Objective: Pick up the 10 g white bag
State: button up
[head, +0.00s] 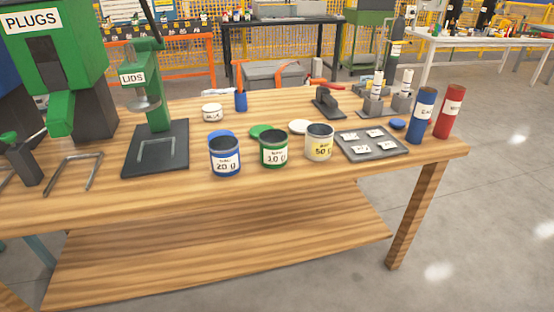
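A dark grey tray (347,148) lies on the wooden bench, right of the open tins. Several small flat white pieces with dark print, which look like bags, lie on it in two rows. One is at the upper left (349,136), one at the upper right (379,134), one at the lower left (361,149) and one at the lower right (388,146). Their print is too small to tell which is the 10 g one. An open green tin (273,149) labelled 10 g stands left of the tray. My gripper is not in view.
A blue 20 g tin (225,157) and a white 50 g tin (319,143) flank the green tin. Blue (422,116) and red (449,112) cylinders stand close right of the tray. A dark press-like tool (328,105) is behind it. The bench's front edge is clear.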

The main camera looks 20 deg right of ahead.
aim_at(364, 148)
jog(key=z, duration=1)
